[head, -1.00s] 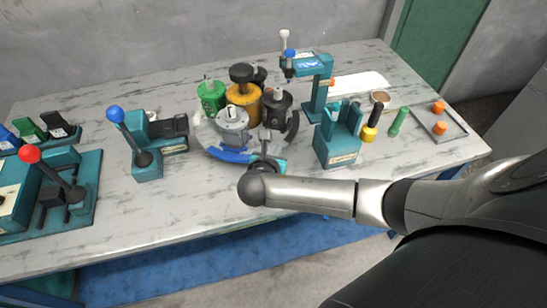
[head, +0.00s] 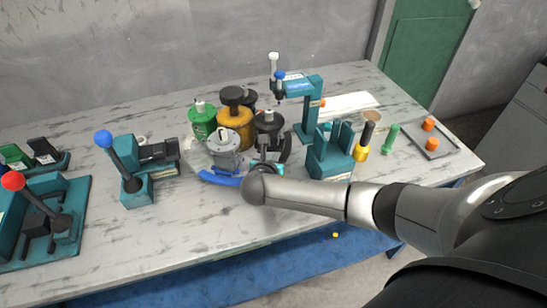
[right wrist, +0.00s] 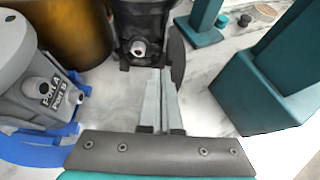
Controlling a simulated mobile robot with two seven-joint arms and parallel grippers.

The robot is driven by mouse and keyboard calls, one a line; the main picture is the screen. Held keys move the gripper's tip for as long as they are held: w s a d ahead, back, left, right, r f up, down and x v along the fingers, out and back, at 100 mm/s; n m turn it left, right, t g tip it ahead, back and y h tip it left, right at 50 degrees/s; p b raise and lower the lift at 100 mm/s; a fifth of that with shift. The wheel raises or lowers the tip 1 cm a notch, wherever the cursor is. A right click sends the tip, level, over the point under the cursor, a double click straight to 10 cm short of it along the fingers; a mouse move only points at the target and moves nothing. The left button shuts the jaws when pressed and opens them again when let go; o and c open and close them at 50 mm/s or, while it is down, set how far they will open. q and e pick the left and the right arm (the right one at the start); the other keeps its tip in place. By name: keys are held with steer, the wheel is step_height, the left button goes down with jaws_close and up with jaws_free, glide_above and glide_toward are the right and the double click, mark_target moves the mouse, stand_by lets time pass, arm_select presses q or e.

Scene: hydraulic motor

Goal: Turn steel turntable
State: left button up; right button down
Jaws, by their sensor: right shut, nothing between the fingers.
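The turntable (head: 195,163) stands mid-table, carrying green, yellow, black and grey motor units. Its rim shows pale, blue and dark segments. The grey unit (head: 224,150) is at its front left; in the right wrist view it is at the left (right wrist: 38,90). The black unit (head: 269,125) is at the right; it also shows top centre in the right wrist view (right wrist: 140,20). My right gripper (right wrist: 165,75) is shut and empty, its fingertips just in front of the black unit. I cannot tell whether they touch it. My left gripper is out of view.
A teal block fixture (head: 330,160) stands close to the right of my right gripper. A teal press (head: 306,100) is behind it. A blue-knobbed lever unit (head: 136,187) and a red-knobbed one (head: 55,225) stand to the left. The table's front strip is clear.

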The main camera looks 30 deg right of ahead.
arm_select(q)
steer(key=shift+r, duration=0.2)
arm_select(e)
steer(key=shift+d, duration=0.3)
